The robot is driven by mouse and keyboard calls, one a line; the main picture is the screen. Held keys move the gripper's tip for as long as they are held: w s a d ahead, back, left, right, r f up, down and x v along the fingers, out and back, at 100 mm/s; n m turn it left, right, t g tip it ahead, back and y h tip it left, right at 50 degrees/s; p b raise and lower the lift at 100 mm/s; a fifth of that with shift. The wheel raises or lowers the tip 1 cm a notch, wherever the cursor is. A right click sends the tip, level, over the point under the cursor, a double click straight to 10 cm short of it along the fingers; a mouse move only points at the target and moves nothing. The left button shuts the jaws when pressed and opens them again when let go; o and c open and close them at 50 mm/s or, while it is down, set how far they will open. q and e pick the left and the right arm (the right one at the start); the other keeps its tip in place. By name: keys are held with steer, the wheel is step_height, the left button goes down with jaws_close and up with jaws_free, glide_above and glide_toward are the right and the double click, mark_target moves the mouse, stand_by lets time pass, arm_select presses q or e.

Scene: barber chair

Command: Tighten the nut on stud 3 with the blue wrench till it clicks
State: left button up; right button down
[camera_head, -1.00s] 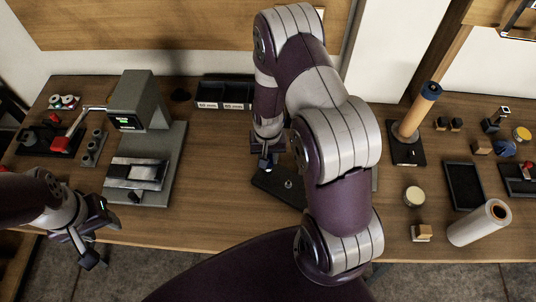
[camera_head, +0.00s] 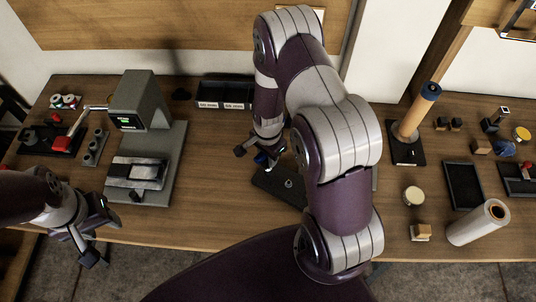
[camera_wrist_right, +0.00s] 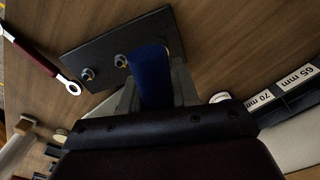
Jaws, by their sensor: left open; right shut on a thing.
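The dark stud plate (camera_head: 270,184) lies on the bench, partly hidden by my right arm in the head view. In the right wrist view the plate (camera_wrist_right: 80,52) shows two studs with nuts, a left one (camera_wrist_right: 88,74) and a right one (camera_wrist_right: 120,61). My right gripper (camera_head: 262,161) is shut on the blue wrench (camera_wrist_right: 150,72), over the plate's far part. The wrench's blue grip shows between the fingers; its head is hidden, so I cannot tell whether it sits on a nut. No stud numbers are readable. My left gripper (camera_head: 94,232) is open and empty at the bench's front left.
A red-handled wrench (camera_wrist_right: 36,52) lies beside the plate in the right wrist view. A grey press-like machine (camera_head: 142,105) stands to the left. Labelled bins (camera_head: 224,94) are at the back. A white roll (camera_head: 480,222) and a dark tray (camera_head: 463,186) are at right.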

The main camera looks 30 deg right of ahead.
steer(key=m, duration=0.4)
steer(key=shift+m, duration=0.3)
steer(key=m, duration=0.4)
steer(key=shift+w+m, duration=0.1)
steer(key=shift+m, duration=0.2)
steer(key=shift+p, duration=0.3)
